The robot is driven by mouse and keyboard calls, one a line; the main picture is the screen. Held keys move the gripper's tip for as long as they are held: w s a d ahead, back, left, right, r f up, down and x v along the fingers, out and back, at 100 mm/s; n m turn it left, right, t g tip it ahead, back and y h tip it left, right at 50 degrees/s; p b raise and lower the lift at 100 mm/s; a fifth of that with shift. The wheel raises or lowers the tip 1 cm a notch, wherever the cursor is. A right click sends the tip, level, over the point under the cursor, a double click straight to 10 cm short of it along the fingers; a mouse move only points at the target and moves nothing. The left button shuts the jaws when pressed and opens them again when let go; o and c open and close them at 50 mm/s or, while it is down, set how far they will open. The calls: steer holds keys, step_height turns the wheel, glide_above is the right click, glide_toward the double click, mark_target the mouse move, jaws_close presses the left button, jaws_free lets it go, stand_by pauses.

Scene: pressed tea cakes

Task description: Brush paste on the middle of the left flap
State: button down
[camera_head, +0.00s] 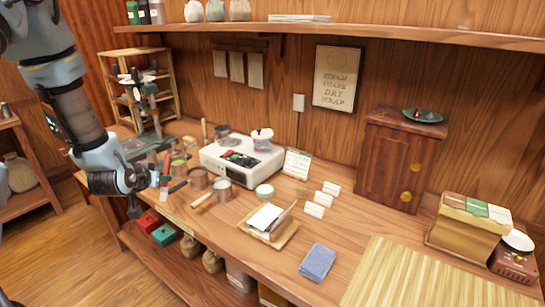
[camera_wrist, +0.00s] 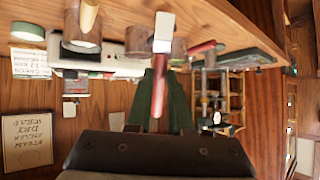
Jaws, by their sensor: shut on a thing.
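My gripper (camera_head: 152,180) is at the left, over the bench's left front edge. In the wrist view it (camera_wrist: 160,80) is shut on a slim red-handled tool with a pale flat end, which looks like a brush (camera_wrist: 158,92). The brush also shows in the head view (camera_head: 165,178), held upright and clear of the papers. White paper (camera_head: 264,217) lies on a small wooden board (camera_head: 285,238) at mid-bench, with a pale piece standing tilted at its right. I cannot tell which part is the left flap. A metal pot (camera_head: 222,187) with pale contents stands behind the board; it may hold paste.
A white device (camera_head: 240,158) stands behind the pots. White cards (camera_head: 315,209), a blue cloth (camera_head: 317,262) and a slatted mat (camera_head: 410,280) lie to the right. A wooden cabinet (camera_head: 390,160) stands at the back.

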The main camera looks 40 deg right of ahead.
steer(key=s+d+r+m+g+h+b, duration=0.1)
steer(key=s+d+r+m+g+h, duration=0.15)
steer(key=s+d+m, duration=0.4)
steer(key=s+d+r+m+g+h+b, duration=0.1)
steer(key=s+d+r+m+g+b, duration=0.2)
steer(key=s+d, duration=0.65)
steer(key=s+d+r+m+g+h, duration=0.2)
steer(key=s+d+r+m+g, duration=0.25)
steer(key=s+d, duration=0.35)
steer(key=shift+t+y, duration=0.25)
steer(key=shift+t, duration=0.05)
step_height(320, 180, down, 5)
steer(key=b, duration=0.5)
steer(key=shift+s+a, duration=0.1)
